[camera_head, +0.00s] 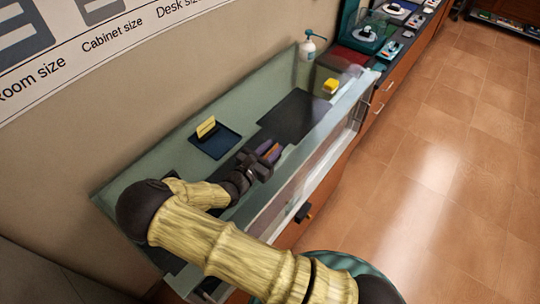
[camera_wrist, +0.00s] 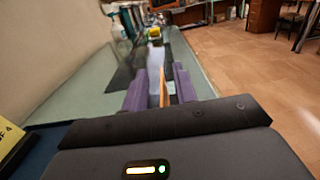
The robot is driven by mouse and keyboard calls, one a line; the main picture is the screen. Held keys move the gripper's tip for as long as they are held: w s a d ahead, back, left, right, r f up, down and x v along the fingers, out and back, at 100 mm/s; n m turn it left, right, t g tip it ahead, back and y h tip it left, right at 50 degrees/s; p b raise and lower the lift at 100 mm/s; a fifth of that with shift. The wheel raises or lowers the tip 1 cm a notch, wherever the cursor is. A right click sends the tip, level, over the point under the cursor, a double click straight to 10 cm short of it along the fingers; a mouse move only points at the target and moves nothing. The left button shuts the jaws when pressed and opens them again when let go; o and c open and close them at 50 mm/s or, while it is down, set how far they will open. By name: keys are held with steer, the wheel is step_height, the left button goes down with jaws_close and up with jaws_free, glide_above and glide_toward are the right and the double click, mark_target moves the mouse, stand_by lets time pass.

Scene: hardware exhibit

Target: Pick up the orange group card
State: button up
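The orange card (camera_wrist: 163,92) stands edge-on between my gripper's two purple fingers in the wrist view. A thin orange strip of it shows by the fingers in the head view (camera_head: 274,154). My gripper (camera_wrist: 159,80) is open around the card, with a narrow gap visible on each side of it. In the head view my gripper (camera_head: 267,153) is low over the glass counter, near its front edge. The card's lower part and any holder under it are hidden.
A yellow card (camera_head: 206,127) stands on a dark blue tray (camera_head: 222,146) left of my gripper. A black mat (camera_head: 300,112), a yellow block (camera_head: 330,86) and a pump bottle (camera_head: 308,46) are farther along the glass counter (camera_head: 250,90).

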mark_target(272, 149)
steer(key=shift+w+d, duration=0.2)
steer(key=shift+s+a, duration=0.1)
steer(key=shift+s, duration=0.1)
steer(key=shift+w, duration=0.1)
steer(key=shift+c, duration=0.2)
jaws_close()
steer(key=shift+r+b, duration=0.4)
steer(key=shift+r, duration=0.15)
step_height(272, 149, up, 9)
steer(key=b, duration=0.2)
steer(key=shift+b, duration=0.4)
